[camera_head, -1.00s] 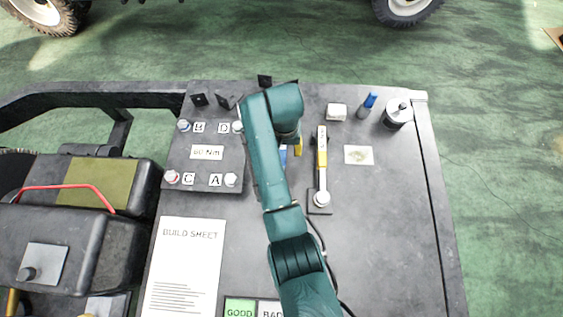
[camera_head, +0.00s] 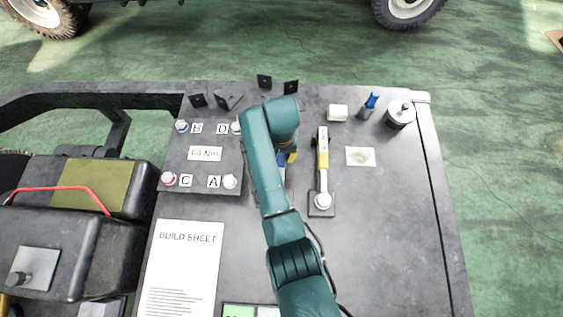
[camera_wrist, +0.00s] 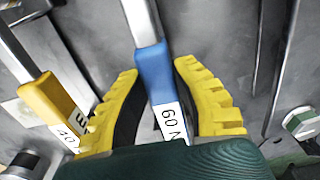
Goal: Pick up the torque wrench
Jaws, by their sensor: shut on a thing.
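A blue-handled torque wrench (camera_wrist: 155,72) with a label reading "60 N", the rest cut off, runs between the two yellow-padded fingers of my gripper (camera_wrist: 157,78) in the wrist view. The gripper is shut on its blue handle. In the head view my arm covers most of this wrench and the gripper; only a bit of blue and yellow shows beside the arm. A second wrench with a yellow handle (camera_head: 322,152) lies to the right on a dark block; it also shows at the left of the wrist view (camera_wrist: 48,98).
A plate with bolts marked by letters and a "60 Nm" label (camera_head: 205,154) lies left of my arm. The build sheet (camera_head: 182,270) is in front of it. A white block (camera_head: 337,112), a blue-handled tool (camera_head: 370,102) and a metal cylinder (camera_head: 399,114) stand at the back right. The right front is clear.

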